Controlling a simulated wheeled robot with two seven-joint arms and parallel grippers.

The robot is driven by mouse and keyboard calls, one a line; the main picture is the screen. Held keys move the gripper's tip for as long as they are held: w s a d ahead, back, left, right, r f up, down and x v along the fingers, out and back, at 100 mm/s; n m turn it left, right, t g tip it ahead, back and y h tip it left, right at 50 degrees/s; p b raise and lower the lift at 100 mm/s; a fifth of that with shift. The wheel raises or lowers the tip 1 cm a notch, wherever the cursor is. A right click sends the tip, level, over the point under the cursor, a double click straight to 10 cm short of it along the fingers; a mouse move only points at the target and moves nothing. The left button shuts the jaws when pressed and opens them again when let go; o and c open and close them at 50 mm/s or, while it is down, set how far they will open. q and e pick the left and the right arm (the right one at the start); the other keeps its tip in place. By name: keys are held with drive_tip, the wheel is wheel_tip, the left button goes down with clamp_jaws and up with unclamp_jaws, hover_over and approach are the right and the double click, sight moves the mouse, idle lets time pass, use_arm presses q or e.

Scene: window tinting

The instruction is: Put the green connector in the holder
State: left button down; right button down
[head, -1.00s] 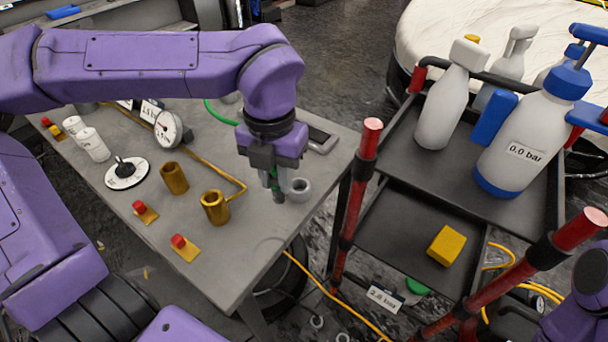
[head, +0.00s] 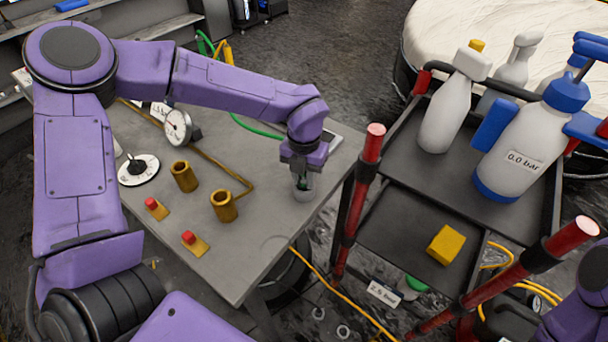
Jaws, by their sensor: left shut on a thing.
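My left gripper (head: 302,178) points down over the right part of the grey table and is shut on the green connector (head: 302,184). Only a small dark green part of the connector shows between the fingers. My right gripper is out of view; only part of that arm shows at the lower right.
Two brass cylinders (head: 184,176), two red buttons on yellow plates (head: 189,238) and a pressure gauge (head: 177,126) stand on the table (head: 237,267). A green hose (head: 257,130) runs behind the gripper. A red-posted cart (head: 385,225) with spray bottles stands close on the right.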

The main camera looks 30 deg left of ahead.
use_arm(q)
drive_tip(key=shift+f, duration=0.1)
drive_tip(key=c, duration=0.9)
unclamp_jaws()
drive_tip(key=shift+c, duration=0.2)
wheel_tip(320, 180, up, 12)
drive_tip(key=shift+r+b, duration=0.15)
drive_tip(key=shift+b, duration=0.4)
